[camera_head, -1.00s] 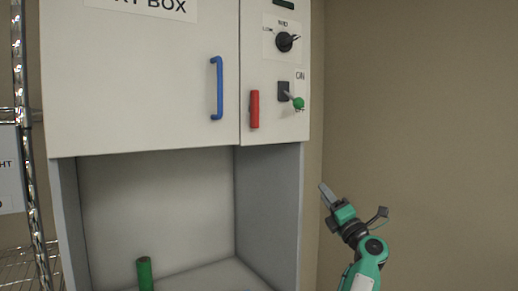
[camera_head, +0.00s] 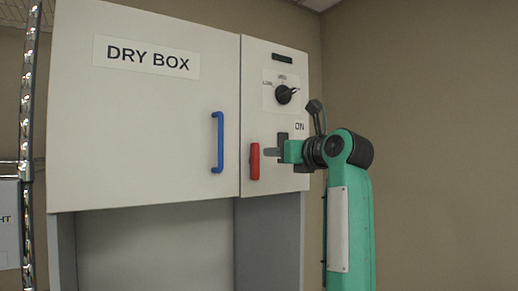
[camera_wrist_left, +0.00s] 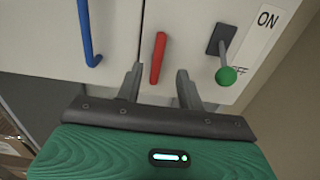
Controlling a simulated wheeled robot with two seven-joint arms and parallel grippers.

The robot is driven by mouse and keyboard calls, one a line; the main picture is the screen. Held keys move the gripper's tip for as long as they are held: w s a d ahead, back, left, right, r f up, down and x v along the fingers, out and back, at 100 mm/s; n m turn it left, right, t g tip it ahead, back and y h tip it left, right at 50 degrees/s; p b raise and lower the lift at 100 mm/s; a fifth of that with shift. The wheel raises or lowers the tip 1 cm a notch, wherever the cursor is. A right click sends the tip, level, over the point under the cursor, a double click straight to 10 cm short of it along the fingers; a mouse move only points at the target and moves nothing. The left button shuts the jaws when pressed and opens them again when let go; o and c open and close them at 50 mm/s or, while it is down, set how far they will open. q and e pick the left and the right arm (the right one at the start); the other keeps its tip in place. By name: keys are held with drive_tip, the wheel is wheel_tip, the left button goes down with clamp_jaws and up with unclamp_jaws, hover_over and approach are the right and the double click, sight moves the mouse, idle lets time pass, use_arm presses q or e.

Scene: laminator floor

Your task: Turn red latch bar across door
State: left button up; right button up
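The red latch bar (camera_head: 254,161) stands upright on the panel right of the dry box door (camera_head: 150,130), just beside the door's edge. It also shows upright, slightly tilted, in the left wrist view (camera_wrist_left: 158,57). My left gripper (camera_head: 270,152) is at the panel, close to the bar's right side in the head view. In the left wrist view the gripper (camera_wrist_left: 160,72) is open, with the bar's lower part showing between its two fingertips. I cannot tell whether a finger touches the bar. My right gripper is in neither view.
The blue door handle (camera_head: 217,142) is left of the bar. A green-knobbed toggle switch (camera_wrist_left: 226,74) is close to the right finger; my gripper hides most of it in the head view. A black dial (camera_head: 285,95) is above. A metal rack post (camera_head: 28,120) stands at left.

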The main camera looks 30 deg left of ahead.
sight(258, 152)
use_arm(q)
drive_tip(key=p+x, duration=0.2)
drive_tip(key=x, duration=0.6)
drive_tip(key=shift+a+r+p, duration=0.1)
drive_tip(key=shift+a+p, duration=0.05)
drive_tip(key=shift+p, duration=0.25)
drive_tip(key=shift+w+a, duration=0.25)
drive_tip(key=shift+a, duration=0.35)
clamp_jaws()
